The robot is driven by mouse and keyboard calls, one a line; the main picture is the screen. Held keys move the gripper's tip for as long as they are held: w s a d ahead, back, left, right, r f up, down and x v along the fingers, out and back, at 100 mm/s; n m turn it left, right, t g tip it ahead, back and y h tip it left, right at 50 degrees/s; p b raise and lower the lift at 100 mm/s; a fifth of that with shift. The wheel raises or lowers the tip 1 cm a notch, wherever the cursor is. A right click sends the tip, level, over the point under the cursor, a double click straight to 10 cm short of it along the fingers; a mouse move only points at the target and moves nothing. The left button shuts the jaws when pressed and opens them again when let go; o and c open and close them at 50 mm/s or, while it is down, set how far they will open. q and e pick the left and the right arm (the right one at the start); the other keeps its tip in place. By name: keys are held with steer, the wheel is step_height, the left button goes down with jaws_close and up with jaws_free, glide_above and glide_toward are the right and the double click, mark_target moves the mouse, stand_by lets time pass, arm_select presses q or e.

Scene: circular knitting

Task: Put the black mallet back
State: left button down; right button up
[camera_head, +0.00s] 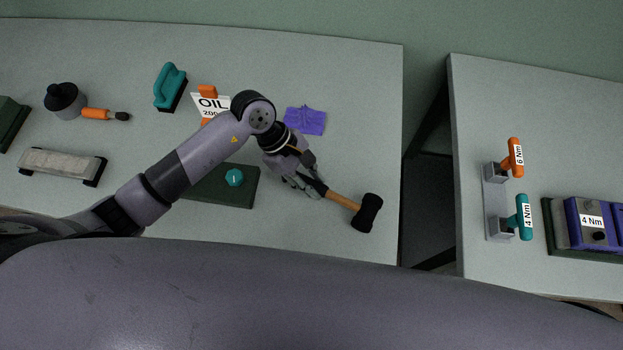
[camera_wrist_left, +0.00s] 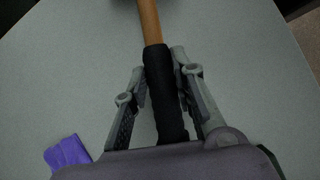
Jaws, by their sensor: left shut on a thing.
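The black mallet (camera_head: 367,213) has a black head, a wooden handle and a black grip. In the head view it is at the right part of the left table, with its head toward the lower right. My left gripper (camera_head: 305,186) is shut on the mallet's black grip. In the left wrist view the grip (camera_wrist_left: 163,90) lies between the fingers of my left gripper (camera_wrist_left: 160,95), and the head is mostly cut off at the top edge. I cannot tell whether the mallet touches the table. My right gripper is not in view.
A purple piece (camera_head: 305,120) lies behind the gripper. A dark green mat (camera_head: 232,198) with a teal knob (camera_head: 234,177) is left of it. A gap separates the right table (camera_head: 540,120).

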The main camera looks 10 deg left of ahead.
arm_select(q)
steer(key=shift+f, duration=0.2)
steer(key=c, duration=1.2)
jaws_free()
steer(key=shift+c, duration=0.2)
steer(key=v, duration=1.2)
steer(key=shift+a, duration=0.1)
steer(key=shift+s, duration=0.1)
